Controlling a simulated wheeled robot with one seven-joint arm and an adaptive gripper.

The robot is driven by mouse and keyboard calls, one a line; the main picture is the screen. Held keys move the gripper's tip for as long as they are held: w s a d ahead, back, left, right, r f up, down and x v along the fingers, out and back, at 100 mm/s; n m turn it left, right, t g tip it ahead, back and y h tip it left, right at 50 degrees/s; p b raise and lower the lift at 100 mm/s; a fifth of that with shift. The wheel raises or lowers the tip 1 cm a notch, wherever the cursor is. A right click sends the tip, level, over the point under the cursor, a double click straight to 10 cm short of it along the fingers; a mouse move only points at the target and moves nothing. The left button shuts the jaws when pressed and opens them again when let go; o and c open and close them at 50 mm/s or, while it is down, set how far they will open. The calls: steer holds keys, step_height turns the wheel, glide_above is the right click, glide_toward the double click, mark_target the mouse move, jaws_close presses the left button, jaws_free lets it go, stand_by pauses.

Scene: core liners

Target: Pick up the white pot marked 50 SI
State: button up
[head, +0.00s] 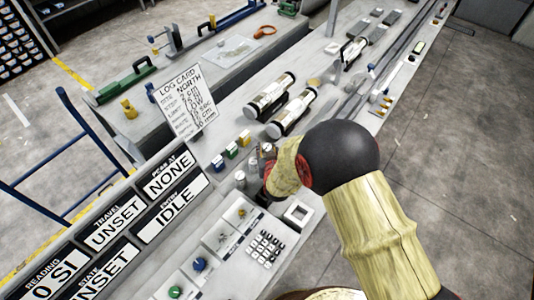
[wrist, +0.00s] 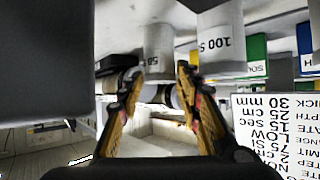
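The white pot marked 50 (wrist: 158,45) shows in the wrist view at upper middle, just beyond and above my fingertips; the rest of its label is unclear. A wider white pot marked 100 S (wrist: 221,40) stands to its right. My gripper (wrist: 158,80) is open, its two fingers apart, with no pot clearly between them. A pale rounded thing partly hidden by the fingers shows in the gap. In the head view my gripper (head: 267,158) is low over the bench, beside small white pots (head: 240,180); their markings are too small to read there.
A log card (head: 186,101) stands behind the pots. Blue, green and yellow blocks (head: 231,152) sit near them. Core liners (head: 292,111) lie farther along the bench. A keypad (head: 264,248) and a square white frame (head: 297,213) are in front.

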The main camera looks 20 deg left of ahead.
steer(key=shift+w+a, duration=0.1)
steer(key=shift+c, duration=1.2)
steer(key=c, duration=0.6)
steer(key=shift+c, duration=0.3)
steer(key=shift+r, duration=0.15)
